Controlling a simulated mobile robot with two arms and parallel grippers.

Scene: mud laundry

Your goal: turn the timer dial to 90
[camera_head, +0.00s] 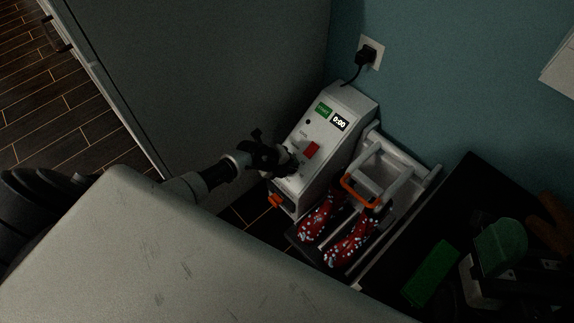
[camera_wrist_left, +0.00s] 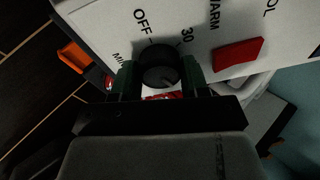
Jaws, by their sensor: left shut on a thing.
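The timer dial (camera_wrist_left: 158,70) is a dark round knob on the pale front panel of a machine (camera_head: 343,104). In the left wrist view the marks OFF and 30 show beside it; no 90 mark is visible. My left gripper (camera_wrist_left: 157,80) is shut on the dial, with a finger on each side of it. In the head view my left gripper (camera_head: 285,161) covers the dial against the panel. The machine's display (camera_head: 339,122) reads 0:00, beside a green label or screen (camera_head: 323,110). My right gripper is not in view.
A red switch (camera_head: 312,150) sits near the dial, also in the left wrist view (camera_wrist_left: 238,53). A rack with an orange handle (camera_head: 360,193) and red spotted boots (camera_head: 350,241) stands to the right. A pale surface (camera_head: 150,250) fills the front; a large grey panel (camera_head: 220,70) stands behind.

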